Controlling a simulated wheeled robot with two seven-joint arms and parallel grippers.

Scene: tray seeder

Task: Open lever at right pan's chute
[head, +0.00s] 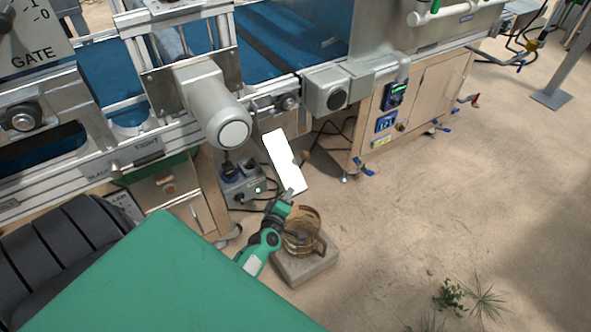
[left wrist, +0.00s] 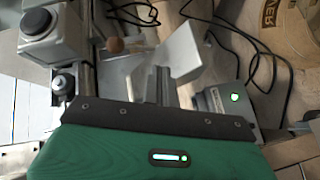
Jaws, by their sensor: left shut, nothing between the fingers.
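A bright white chute (head: 284,162) slants down below the machine's edge in the head view. It also shows as a pale angled sheet in the left wrist view (left wrist: 180,58). A brown ball knob (head: 305,156), which looks like the lever's end, sits beside the chute's right edge; it also shows in the left wrist view (left wrist: 115,45). My left gripper (head: 289,194) is at the chute's lower end, below the knob and apart from it. Its fingers (left wrist: 160,84) are shut and empty, in front of the chute. The lever's arm is mostly hidden. My right gripper is not in view.
The conveyor frame (head: 160,140) and a grey motor (head: 212,105) stand above. A grey box with a green light (head: 245,185) and black cables lie left of the chute. A brass-coloured lantern-like object (head: 303,235) stands on a block (head: 308,268). The floor at right is mostly clear.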

